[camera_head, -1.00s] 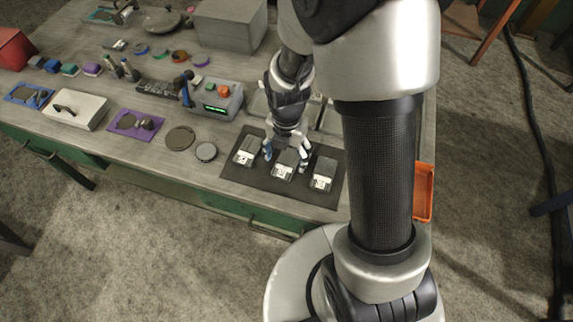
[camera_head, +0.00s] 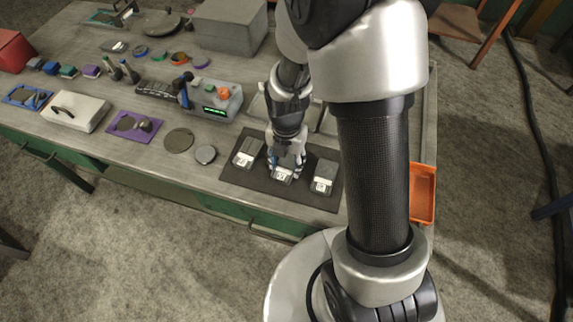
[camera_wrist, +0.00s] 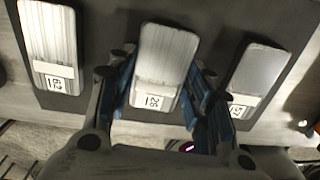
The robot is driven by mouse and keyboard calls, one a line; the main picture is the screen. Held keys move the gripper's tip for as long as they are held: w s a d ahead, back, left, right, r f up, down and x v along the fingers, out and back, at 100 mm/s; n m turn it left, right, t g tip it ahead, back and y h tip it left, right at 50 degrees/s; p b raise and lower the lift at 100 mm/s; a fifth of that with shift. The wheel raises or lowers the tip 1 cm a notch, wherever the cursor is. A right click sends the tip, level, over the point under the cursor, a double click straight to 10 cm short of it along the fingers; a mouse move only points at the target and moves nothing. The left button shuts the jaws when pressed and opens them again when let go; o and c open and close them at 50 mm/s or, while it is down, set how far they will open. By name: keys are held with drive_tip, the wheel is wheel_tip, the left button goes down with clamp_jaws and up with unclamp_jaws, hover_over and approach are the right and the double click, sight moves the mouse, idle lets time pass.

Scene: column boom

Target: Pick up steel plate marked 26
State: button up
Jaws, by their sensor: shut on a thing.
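Three small steel plates lie in a row on a dark mat (camera_head: 306,193). The middle plate (camera_wrist: 162,62) has a small label that looks like 26 in the wrist view, though the print is blurred; it also shows in the head view (camera_head: 281,176). My gripper (camera_head: 286,163) is over it, with its blue-padded fingers (camera_wrist: 160,88) shut on its two long sides. The plate appears to be still at mat level.
A grey box with a green display (camera_head: 216,103) stands behind the mat. Two round discs (camera_head: 179,139) lie left of it. A purple tray (camera_head: 133,127) is farther left. An orange bin (camera_head: 423,194) hangs beyond the table's right edge. The mat lies near the table's front edge.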

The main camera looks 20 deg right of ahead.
drive_tip(key=c, duration=0.7)
drive_tip(key=shift+r, duration=0.15)
